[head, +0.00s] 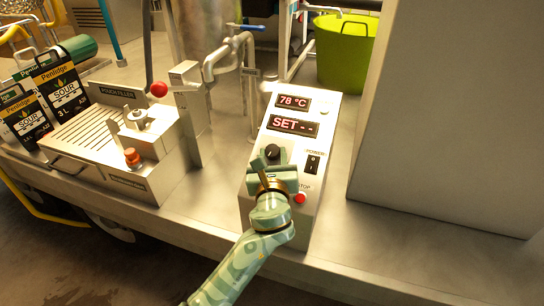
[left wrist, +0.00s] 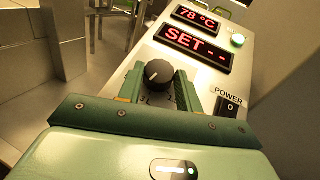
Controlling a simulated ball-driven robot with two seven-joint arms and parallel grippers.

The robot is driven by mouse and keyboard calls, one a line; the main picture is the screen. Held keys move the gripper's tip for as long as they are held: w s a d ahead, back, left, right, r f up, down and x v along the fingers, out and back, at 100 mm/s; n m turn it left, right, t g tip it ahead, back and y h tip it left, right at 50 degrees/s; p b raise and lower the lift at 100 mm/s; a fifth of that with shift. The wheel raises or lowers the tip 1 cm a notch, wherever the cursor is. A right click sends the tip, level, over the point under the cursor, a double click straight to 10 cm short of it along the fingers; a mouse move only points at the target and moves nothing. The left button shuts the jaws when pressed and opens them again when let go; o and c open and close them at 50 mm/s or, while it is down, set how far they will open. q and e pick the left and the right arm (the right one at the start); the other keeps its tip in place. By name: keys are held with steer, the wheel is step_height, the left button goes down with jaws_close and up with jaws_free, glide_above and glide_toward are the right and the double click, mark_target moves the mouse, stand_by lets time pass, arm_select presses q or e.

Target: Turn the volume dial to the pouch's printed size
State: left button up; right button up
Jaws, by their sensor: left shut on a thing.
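The black volume dial (head: 272,151) is on the sloping face of a white control box (head: 322,118). My left gripper (head: 270,163) is at the dial, its fingers on either side of it and shut on it. In the left wrist view the dial (left wrist: 158,73) sits between the fingertips, its white pointer mark towards the lower left. The scale print beside it is mostly hidden by the fingers. The displays read "78 °C" (head: 294,102) and "SET - -" (head: 292,124). My right gripper is out of view.
Below the displays are a black power switch (head: 312,162) and a red stop button (head: 299,197), close to my gripper. A steel pouch filler (head: 120,150) with a red-ball lever (head: 158,89) stands left. A green tub (head: 346,52) is behind. Bare steel counter lies right.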

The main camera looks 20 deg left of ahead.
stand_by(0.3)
arm_select(q)
steer(key=o, duration=1)
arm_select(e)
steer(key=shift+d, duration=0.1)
arm_select(q)
steer(key=shift+s+d, duration=0.1)
steer(key=shift+s, duration=0.25)
steer(key=p+v, duration=0.5)
steer(key=v, duration=1)
steer(key=shift+s, duration=0.3)
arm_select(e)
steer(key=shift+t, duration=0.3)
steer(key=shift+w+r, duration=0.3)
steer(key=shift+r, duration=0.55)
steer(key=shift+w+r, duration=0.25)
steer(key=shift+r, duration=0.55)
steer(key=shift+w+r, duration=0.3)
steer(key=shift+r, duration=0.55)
